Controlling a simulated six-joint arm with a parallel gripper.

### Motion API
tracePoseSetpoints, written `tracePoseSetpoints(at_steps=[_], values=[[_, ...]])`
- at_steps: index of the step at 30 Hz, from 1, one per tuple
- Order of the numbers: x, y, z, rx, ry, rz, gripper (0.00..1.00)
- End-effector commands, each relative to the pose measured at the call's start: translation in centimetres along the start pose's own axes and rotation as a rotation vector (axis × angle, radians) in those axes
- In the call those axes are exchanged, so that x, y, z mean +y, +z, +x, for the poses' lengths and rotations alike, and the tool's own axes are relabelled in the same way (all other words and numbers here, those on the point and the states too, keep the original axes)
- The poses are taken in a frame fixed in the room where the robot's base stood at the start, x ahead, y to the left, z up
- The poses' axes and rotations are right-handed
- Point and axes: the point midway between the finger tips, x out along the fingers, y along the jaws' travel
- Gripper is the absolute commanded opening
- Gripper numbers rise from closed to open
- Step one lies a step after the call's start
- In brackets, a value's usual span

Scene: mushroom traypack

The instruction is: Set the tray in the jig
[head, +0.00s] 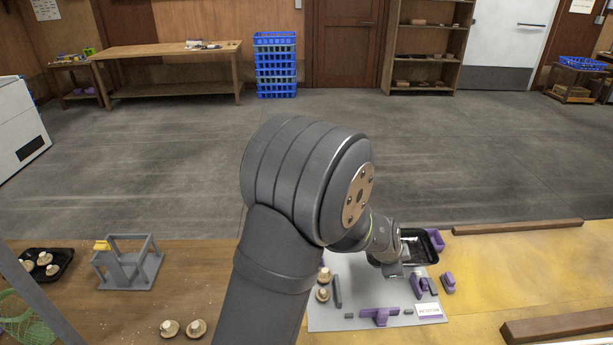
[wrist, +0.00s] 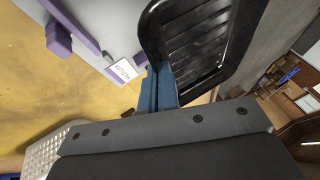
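A black ribbed tray (head: 422,262) is at the right back of the grey board, partly hidden by my arm. In the wrist view the tray (wrist: 232,62) fills the upper middle. My gripper (wrist: 160,82) has its two blue fingers close together on the tray's rim near a corner; it also shows in the head view (head: 393,268). The jig seems to be the grey board (head: 345,319) with purple blocks: one at the front (head: 380,316), one at the right (head: 416,287). I cannot tell whether the tray touches the board.
A white label card (head: 428,310) lies at the board's front right. Mushrooms (head: 323,295) sit by its left side, others (head: 183,328) farther left. A grey stand (head: 128,264) and a dark mushroom tray (head: 66,258) are at the left. Wooden bars (head: 560,325) edge the right.

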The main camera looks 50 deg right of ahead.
Motion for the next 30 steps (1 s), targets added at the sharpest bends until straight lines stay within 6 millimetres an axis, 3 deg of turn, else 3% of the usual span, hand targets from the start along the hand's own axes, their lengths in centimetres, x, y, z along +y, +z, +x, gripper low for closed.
tracePoseSetpoints(at_steps=[5, 8, 18, 24, 30], values=[[-1.0, 1.4, -0.5, -0.015, -0.015, -0.034, 0.00], [-2.6, 3.8, -1.2, -0.041, -0.040, -0.095, 0.00], [-9.0, 16.8, -6.5, -0.179, -0.173, -0.411, 0.00], [-11.1, 24.8, -10.4, -0.263, -0.253, -0.604, 0.00], [-12.0, 32.8, -14.8, -0.347, -0.334, -0.800, 0.00]])
